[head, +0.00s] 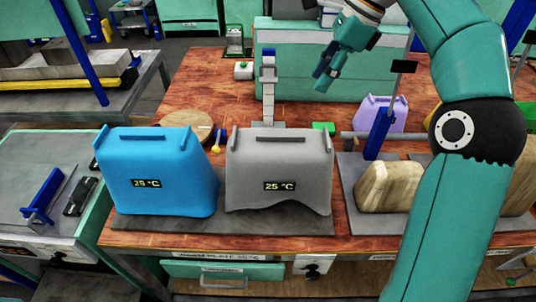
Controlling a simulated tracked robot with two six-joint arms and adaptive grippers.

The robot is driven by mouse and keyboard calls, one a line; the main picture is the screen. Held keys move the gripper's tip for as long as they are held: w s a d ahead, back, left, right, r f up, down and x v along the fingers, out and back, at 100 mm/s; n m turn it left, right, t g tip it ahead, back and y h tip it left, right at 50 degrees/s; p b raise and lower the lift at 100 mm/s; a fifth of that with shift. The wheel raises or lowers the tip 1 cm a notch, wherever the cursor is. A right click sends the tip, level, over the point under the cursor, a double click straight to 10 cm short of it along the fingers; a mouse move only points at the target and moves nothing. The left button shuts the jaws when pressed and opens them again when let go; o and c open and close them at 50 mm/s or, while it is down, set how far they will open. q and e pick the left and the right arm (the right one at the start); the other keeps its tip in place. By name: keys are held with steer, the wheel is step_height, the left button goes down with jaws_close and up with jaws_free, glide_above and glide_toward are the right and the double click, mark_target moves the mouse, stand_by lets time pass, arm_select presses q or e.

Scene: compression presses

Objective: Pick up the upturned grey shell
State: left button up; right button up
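The grey shell (280,160) stands on a dark plate at the front of the wooden bench. It has a slot and two raised ridges on top, a wavy lower edge and a display reading 25 °C. My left gripper is not in view.
A grey post (268,90) with a blue top stands behind the grey shell. A purple shell (380,113) is farther back on the right. A wood-coloured block (385,187) and a blue lever (379,133) stand to the right. A round wooden disc (186,124) lies behind the blue shell.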

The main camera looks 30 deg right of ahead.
steer(key=b, duration=0.3)
glide_above(286, 135)
steer(key=s+d, duration=0.1)
steer(key=s, duration=0.1)
steer(key=f, duration=0.9)
steer(key=shift+w+d+f, duration=0.15)
steer(key=shift+d+f, duration=0.05)
steer(key=shift+f, duration=0.05)
steer(key=shift+a+f, duration=0.1)
steer(key=shift+f, duration=0.2)
steer(key=shift+w+f, duration=0.2)
steer(key=shift+f, duration=0.25)
steer(key=x, duration=0.4)
steer(key=shift+d+f, duration=0.2)
steer(key=shift+d, duration=0.2)
steer(key=shift+w+a+f, duration=0.15)
steer(key=shift+f, duration=0.15)
steer(key=shift+f, duration=0.2)
jaws_close()
